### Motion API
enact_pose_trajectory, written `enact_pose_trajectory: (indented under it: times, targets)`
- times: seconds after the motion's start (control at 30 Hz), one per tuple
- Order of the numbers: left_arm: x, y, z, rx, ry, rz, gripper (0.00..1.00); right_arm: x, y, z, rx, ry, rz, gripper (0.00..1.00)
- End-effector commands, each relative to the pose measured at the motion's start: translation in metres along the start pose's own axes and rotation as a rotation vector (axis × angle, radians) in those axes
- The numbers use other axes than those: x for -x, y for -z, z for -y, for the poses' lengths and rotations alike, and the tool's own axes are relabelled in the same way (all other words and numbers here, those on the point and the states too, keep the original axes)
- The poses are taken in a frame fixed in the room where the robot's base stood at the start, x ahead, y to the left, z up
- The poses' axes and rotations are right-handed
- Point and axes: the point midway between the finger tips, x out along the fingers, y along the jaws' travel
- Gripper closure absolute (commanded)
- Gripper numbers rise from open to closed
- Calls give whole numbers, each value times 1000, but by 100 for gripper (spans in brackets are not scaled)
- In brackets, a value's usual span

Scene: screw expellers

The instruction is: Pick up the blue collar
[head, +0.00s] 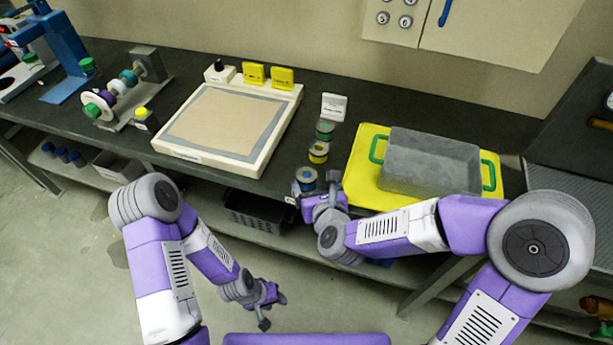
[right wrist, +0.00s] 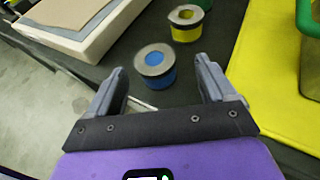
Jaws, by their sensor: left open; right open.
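The blue collar (head: 307,175), a short cylinder with a grey top ring, stands upright near the front edge of the dark bench. It also shows in the right wrist view (right wrist: 157,74), just beyond and between the spread fingers. My right gripper (head: 315,190) is open and empty, close to the collar on its near side; I see no contact. The fingers of my right gripper (right wrist: 162,84) stand on either side of the collar's line in the right wrist view. My left gripper (head: 273,311) is open and empty, low over the floor in front of the bench.
A yellow collar (head: 318,153) and a green collar (head: 325,131) stand in a row behind the blue one, with a small white sign (head: 334,106) behind. A pale framed board (head: 228,125) lies left. A yellow mat (head: 362,167) with a grey bin (head: 430,168) lies right.

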Motion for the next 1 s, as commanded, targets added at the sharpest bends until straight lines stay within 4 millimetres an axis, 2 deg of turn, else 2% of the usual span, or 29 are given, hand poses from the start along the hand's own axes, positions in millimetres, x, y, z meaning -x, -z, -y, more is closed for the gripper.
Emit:
enact_pose_trajectory:
  times: [0.3,0.43,0.63,1.0]
  targets:
    - [-8,1,3,0,0,-1,57,-44,-2,-7,-1,1,0,16]
    - [-8,1,3,0,0,-1,57,-51,-3,-7,0,0,1,16]
    - [-8,1,3,0,0,-1,57,-51,-3,-7,1,0,1,16]
    - [-8,1,3,0,0,-1,57,-51,-3,-7,1,0,1,73]
